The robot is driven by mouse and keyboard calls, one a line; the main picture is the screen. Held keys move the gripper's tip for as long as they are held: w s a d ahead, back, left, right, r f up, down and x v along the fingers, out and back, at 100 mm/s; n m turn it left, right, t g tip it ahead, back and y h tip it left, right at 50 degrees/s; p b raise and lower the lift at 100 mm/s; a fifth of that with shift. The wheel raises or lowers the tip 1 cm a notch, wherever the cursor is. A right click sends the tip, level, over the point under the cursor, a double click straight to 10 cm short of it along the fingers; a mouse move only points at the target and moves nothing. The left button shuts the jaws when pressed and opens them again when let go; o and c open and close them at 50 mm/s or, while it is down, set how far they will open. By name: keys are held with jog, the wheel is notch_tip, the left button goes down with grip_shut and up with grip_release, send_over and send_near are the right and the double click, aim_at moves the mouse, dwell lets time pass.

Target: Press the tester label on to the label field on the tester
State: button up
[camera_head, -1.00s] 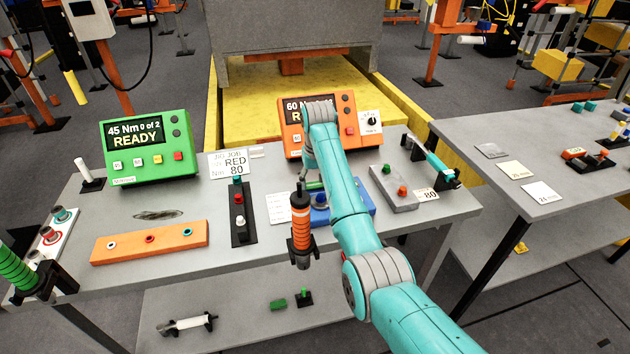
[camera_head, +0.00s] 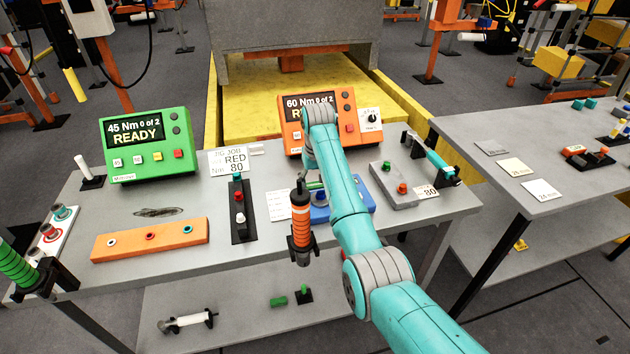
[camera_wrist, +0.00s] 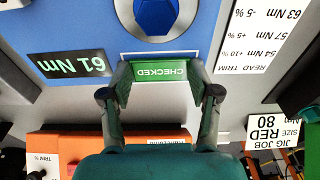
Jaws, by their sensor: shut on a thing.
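The tester label (camera_wrist: 160,71) is green with CHECKED in white, upside down in this view. My gripper (camera_wrist: 162,78) is shut on it, one finger at each end. A white outline (camera_wrist: 160,53), seemingly the label field, shows on the blue face just beyond the label. I cannot tell whether the label touches the tester. In the head view my arm hides much of the blue tester (camera_head: 366,193) and my gripper.
An orange controller (camera_head: 290,130) stands behind the tester on the grey bench. An orange-and-black tool (camera_head: 301,225) stands upright just left of my arm. A grey button box (camera_head: 392,188) lies to the right.

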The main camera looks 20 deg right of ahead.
aim_at(316, 187)
jog(key=o, duration=0.8)
jog(key=shift+s+r, duration=0.25)
jog(key=shift+r, duration=1.6)
jog(key=shift+s+r, duration=0.2)
jog(key=shift+r, duration=1.65)
